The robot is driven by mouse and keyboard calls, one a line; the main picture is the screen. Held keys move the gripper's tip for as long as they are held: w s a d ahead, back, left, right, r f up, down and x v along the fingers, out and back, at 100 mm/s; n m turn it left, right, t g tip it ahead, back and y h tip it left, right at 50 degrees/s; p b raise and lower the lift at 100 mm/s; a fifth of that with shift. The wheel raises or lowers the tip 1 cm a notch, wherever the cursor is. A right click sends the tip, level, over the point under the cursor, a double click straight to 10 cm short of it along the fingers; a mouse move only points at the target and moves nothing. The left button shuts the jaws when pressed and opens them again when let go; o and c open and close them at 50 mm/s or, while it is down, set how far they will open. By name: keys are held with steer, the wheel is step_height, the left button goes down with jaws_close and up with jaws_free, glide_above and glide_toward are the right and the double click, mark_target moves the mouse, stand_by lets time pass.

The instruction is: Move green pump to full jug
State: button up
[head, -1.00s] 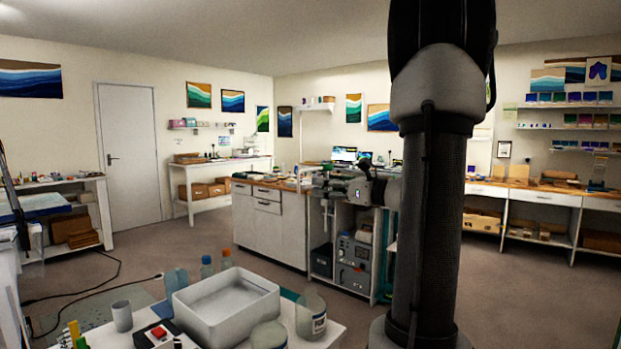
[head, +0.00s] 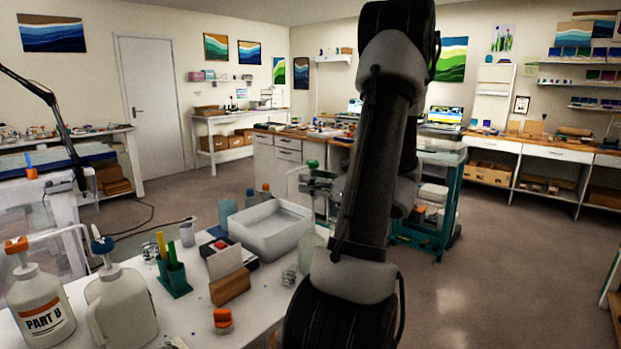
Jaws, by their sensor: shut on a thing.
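My gripper (head: 318,184) is partly hidden behind my arm, beyond the white tray. It is shut on the green pump (head: 312,163), whose green top stands up above the fingers. The pump appears to be held in the air; its lower end is hard to make out. At the front left stand two pale jugs. One is labelled PART B (head: 42,305) and has an orange pump (head: 17,245). The jug beside it (head: 125,308) has a blue pump (head: 102,244). I cannot tell which jug is full.
The white table (head: 190,330) also holds a white tray (head: 285,240), a green holder with sticks (head: 174,280), a wooden block with a white card (head: 230,286), an orange-capped item (head: 222,320) and small bottles. Open floor (head: 490,280) lies to the right.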

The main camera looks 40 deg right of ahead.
steer(key=shift+a, duration=0.15)
steer(key=shift+f, duration=4.85)
steer(key=shift+f, duration=0.1)
steer(key=shift+f, duration=0.75)
steer(key=shift+f, duration=0.2)
steer(key=shift+f, duration=0.25)
